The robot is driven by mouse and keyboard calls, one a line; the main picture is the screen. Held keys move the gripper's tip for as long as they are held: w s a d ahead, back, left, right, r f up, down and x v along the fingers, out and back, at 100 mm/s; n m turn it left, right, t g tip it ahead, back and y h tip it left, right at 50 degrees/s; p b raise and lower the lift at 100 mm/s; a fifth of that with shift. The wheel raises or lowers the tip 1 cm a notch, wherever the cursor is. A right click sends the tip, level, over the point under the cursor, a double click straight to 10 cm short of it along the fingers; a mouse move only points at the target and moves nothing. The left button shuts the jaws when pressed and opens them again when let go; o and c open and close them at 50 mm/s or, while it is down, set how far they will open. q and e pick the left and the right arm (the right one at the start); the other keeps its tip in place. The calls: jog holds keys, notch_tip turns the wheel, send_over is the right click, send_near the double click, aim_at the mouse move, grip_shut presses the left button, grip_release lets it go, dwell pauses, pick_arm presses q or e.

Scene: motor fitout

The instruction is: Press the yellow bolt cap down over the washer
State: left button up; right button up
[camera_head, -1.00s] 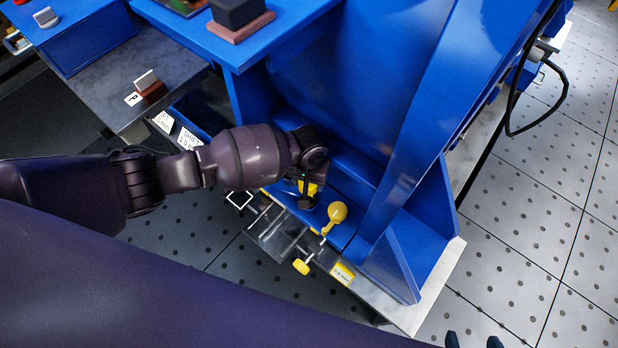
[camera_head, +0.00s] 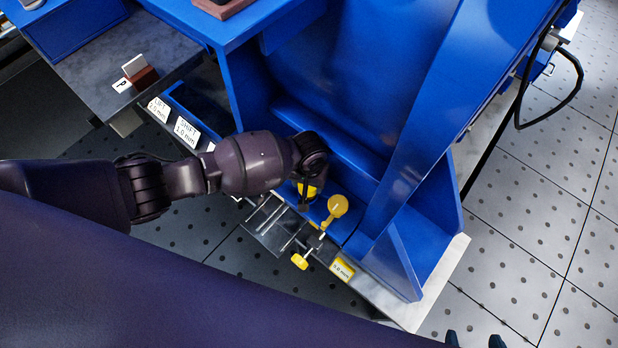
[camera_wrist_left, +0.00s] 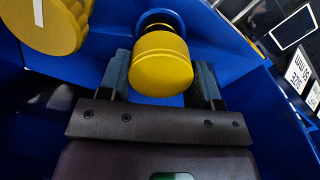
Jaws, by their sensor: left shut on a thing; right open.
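The yellow bolt cap (camera_wrist_left: 160,62) sits between the two fingers of my left gripper (camera_wrist_left: 163,82) in the left wrist view. My left gripper is shut on it. A dark round part (camera_wrist_left: 158,19) shows just beyond the cap, against the blue frame; I cannot tell whether it is the washer, or whether the cap touches it. In the head view the cap (camera_head: 308,189) shows partly below my left wrist, low inside the blue frame. My right gripper (camera_head: 474,341) shows only its dark fingertips at the bottom edge, apart and empty.
A yellow round knob (camera_head: 338,205) stands right of the cap; a yellow-handled clamp screw (camera_head: 300,262) is in front. The blue frame (camera_head: 410,130) rises close behind and to the right. A grey bench (camera_head: 130,75) with labels is at left. Open floor (camera_head: 540,230) lies right.

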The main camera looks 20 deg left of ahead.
aim_at(309, 188)
jog(key=shift+s+f, duration=0.15)
jog(key=shift+s, duration=0.05)
dwell(0.3)
pick_arm(q)
jog(key=shift+p, duration=0.5)
pick_arm(e)
jog(key=shift+w+r, duration=0.4)
jog(key=shift+r, duration=0.4)
dwell(0.8)
pick_arm(q)
jog(key=shift+f+b, duration=0.65)
jog(key=shift+f, duration=1)
pick_arm(e)
jog(key=shift+s+f, duration=0.3)
jog(key=shift+f, duration=0.25)
jog(key=shift+s+f, duration=0.25)
jog(key=shift+f, duration=0.3)
pick_arm(q)
jog(key=shift+f, duration=0.25)
jog(key=o, duration=1)
